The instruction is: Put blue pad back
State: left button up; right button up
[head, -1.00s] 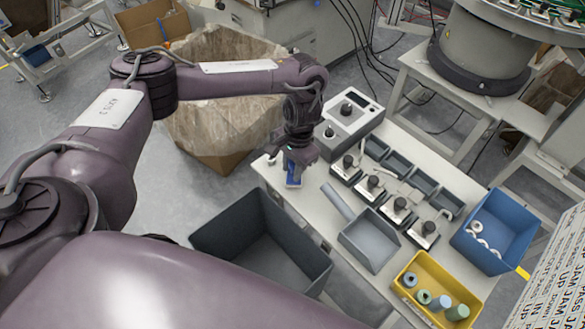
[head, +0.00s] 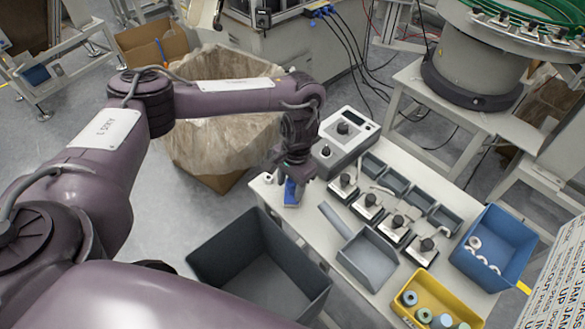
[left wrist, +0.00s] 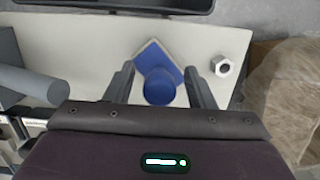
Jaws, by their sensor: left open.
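The blue pad (head: 291,195) is at the far left end of the white worktable, partly hidden under my left gripper (head: 292,180). In the left wrist view the blue pad (left wrist: 160,60) shows a flat square base with a round blue knob (left wrist: 160,88) on top. My left gripper (left wrist: 159,88) is open, with one finger on each side of the knob. I cannot tell whether the fingers touch it. My right gripper is not in view.
A metal nut-like part (left wrist: 223,67) sits beside the pad. A grey scoop (head: 367,262), a control box (head: 347,140) and small fixtures (head: 368,206) stand on the table. A dark grey bin (head: 228,268) is in front; blue (head: 512,235) and yellow (head: 450,295) bins are right.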

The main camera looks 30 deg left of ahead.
pick_arm(q)
jog(key=r, duration=0.3)
jog(key=w+r+p, duration=0.1)
jog(key=r, duration=0.6)
jog(key=shift+w+d+p, duration=0.25)
jog(key=shift+p, duration=0.15)
jog(key=shift+r, duration=0.55)
